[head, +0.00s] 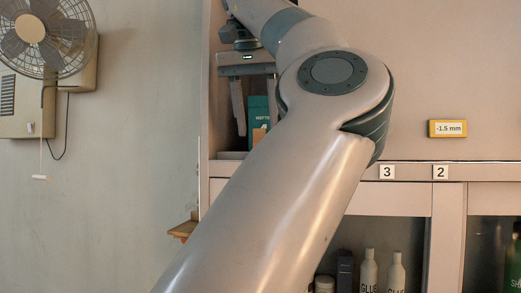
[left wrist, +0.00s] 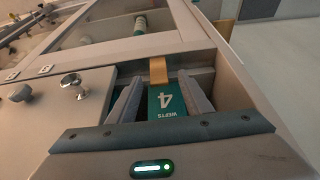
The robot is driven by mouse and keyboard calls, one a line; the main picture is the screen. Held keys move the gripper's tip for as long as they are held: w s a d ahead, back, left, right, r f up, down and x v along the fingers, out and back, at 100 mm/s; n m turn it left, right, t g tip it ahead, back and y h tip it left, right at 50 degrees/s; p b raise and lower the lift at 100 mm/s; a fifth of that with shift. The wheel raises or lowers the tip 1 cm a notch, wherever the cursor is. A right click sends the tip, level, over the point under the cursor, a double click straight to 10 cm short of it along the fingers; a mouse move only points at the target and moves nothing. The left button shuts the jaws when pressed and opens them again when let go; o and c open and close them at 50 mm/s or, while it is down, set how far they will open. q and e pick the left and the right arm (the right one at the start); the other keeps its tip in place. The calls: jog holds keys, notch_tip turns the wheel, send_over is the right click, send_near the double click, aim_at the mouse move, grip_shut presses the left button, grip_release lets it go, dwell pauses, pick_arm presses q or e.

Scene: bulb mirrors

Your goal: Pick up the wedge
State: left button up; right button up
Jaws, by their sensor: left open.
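A tan wooden piece, which looks like the wedge (head: 259,136), shows at the lower part of a green box (head: 258,108) marked with lettering in the cabinet's open compartment. In the left wrist view the wedge (left wrist: 158,70) lies just beyond the green box (left wrist: 167,101), which bears a 4 and "WEFTS". My left gripper (head: 257,126) is open, pointing down into the compartment. Its fingers (left wrist: 160,82) stand on either side of the box in the picture; contact cannot be told. My right gripper is not in view.
The compartment's walls (head: 205,110) stand close around my left gripper. Door knobs (left wrist: 71,80) show at left in the wrist view. Below are shelves with bottles (head: 369,270). A yellow "-1.5 mm" label (head: 447,128) is on the panel. A fan (head: 38,38) hangs at left.

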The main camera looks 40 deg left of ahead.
pick_arm(q)
jog(key=shift+p+x, duration=0.65)
jog(key=shift+x, duration=2)
jog(key=shift+w, duration=0.1)
jog(key=shift+d, duration=0.1)
jog(key=shift+c, duration=0.6)
jog(key=c, duration=1)
